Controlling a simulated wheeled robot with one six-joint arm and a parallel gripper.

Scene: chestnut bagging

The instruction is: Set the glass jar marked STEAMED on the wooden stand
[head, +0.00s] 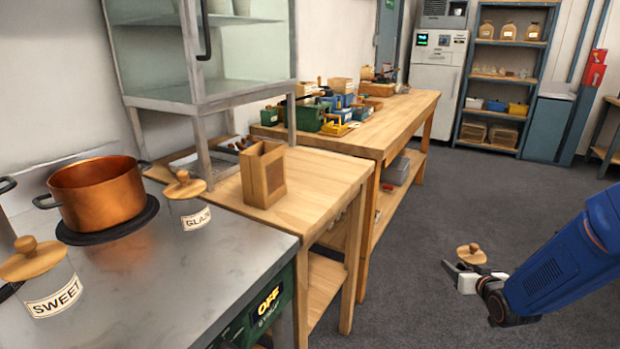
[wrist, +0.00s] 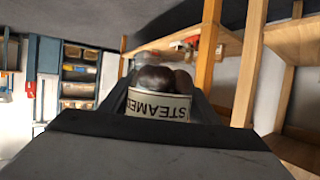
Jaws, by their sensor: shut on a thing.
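My gripper (head: 461,272) is shut on the glass jar marked STEAMED, holding it in the air over the grey floor at the right. In the head view the jar's round wooden lid (head: 471,254) shows above the fingers; its glass body is mostly hidden. In the wrist view the STEAMED label (wrist: 157,105) appears upside down between the dark fingers, with brown chestnuts visible in the glass. I cannot pick out a wooden stand for certain in either view.
Jars marked SWEET (head: 54,290) and GLAZE (head: 189,208) stand by a copper pot (head: 98,193) on the stove. An open wooden box (head: 263,175) stands on a wooden table. A long bench (head: 400,118) holds coloured bins. The floor (head: 420,215) between bench and arm is clear.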

